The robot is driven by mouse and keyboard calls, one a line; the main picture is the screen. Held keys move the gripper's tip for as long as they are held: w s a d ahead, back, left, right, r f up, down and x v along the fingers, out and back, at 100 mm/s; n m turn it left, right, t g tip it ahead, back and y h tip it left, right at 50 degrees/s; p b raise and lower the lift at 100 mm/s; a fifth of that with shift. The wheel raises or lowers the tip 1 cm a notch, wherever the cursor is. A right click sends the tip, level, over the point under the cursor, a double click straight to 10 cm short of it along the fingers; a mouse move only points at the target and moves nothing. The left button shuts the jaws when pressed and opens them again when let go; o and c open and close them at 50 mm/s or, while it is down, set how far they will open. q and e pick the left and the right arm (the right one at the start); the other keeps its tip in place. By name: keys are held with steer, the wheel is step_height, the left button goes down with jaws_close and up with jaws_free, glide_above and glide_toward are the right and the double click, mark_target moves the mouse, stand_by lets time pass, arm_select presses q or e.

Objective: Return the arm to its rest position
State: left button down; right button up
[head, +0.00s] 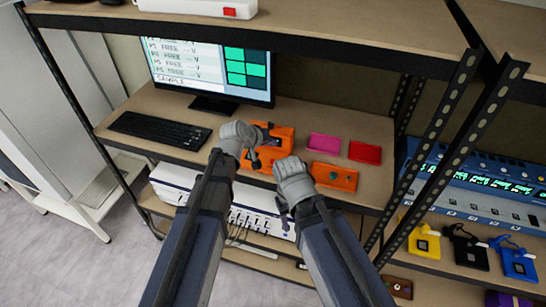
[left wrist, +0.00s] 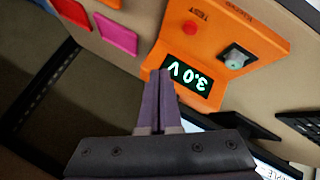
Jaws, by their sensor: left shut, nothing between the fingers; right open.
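My left gripper (head: 257,158) is in front of and over the orange tester (head: 283,134) on the shelf, partly hiding it in the head view. In the left wrist view its fingers (left wrist: 160,74) are shut with nothing between them. Their tips overlap the lower edge of the tester's display, which reads 3.0 V (left wrist: 187,73); I cannot tell if they touch. The tester also has a red TEST button (left wrist: 193,29) and a grey knob (left wrist: 234,58). My right gripper (head: 284,207) is lower, by the shelf's front edge, open and empty.
An orange box (head: 333,178), a pink tray (head: 324,142) and a red tray (head: 365,152) lie right of the tester. A keyboard (head: 160,130) and monitor (head: 213,60) stand left. Dark shelf posts (head: 455,150) rise at right. A white unit (head: 172,183) sits below.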

stand_by(0.7)
arm_select(q)
steer(key=s+a+f+m+g+y+b, duration=0.2)
steer(key=s+f, duration=0.2)
steer(key=s, duration=0.4)
steer(key=s+a+f+m+g+y+b, duration=0.1)
steer(key=s+f+g+y+b, duration=0.1)
steer(key=s+f, duration=0.3)
steer(key=s+a+f+m+g+y+b, duration=0.2)
steer(key=s+f+g+b, duration=0.1)
steer(key=s, duration=0.9)
steer(key=shift+s+a+f+m+g+y, duration=0.3)
steer(key=shift+s+f+g+y, duration=0.1)
steer(key=shift+f, duration=0.5)
steer(key=c, duration=1.6)
jaws_free()
